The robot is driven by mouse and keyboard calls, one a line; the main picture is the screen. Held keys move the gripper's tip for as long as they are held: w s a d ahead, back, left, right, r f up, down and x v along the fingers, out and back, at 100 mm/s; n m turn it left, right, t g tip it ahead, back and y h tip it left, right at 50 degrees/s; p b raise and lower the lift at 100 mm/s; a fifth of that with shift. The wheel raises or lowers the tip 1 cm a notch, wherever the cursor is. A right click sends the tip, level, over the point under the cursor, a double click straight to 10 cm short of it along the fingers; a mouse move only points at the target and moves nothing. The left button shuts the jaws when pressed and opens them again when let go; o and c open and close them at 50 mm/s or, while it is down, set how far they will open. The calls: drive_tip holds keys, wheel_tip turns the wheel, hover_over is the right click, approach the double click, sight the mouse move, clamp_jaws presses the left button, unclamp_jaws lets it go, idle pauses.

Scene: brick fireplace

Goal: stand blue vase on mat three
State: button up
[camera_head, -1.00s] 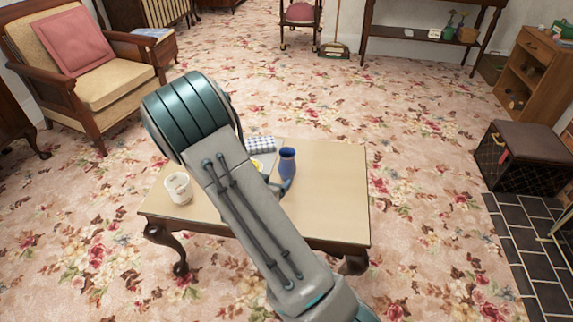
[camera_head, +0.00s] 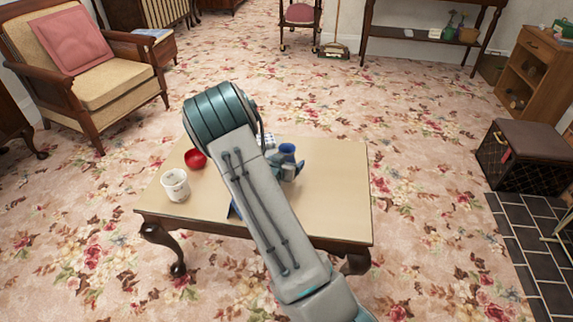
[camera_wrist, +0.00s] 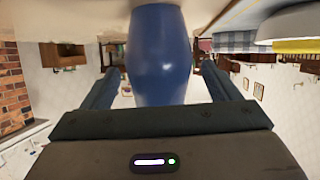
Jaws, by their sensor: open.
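The blue vase (camera_head: 287,149) stands upright on the low table (camera_head: 330,190), partly hidden by my gripper (camera_head: 292,170). In the wrist view, which is upside down, the vase (camera_wrist: 160,55) fills the space between the two fingers of my gripper (camera_wrist: 159,75). The fingers are apart, one on each side of it, with a visible gap. A blue-white checkered cloth or mat (camera_head: 265,141) lies behind my arm and also shows in the wrist view (camera_wrist: 236,41). I cannot tell which mat is three.
A white cup (camera_head: 175,186) and a red bowl (camera_head: 195,159) stand on the table's left side. A dark blue edge (camera_head: 234,212) shows beside my arm; most of it is hidden. A white object (camera_wrist: 290,22) and something yellow (camera_wrist: 297,46) sit near the vase. The table's right half is clear.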

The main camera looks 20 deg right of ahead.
drive_tip(key=shift+w+d+f, duration=0.15)
drive_tip(key=shift+w+d, duration=0.1)
drive_tip(key=c, duration=1.2)
drive_tip(key=shift+c, duration=0.4)
drive_tip(key=shift+r, duration=0.2)
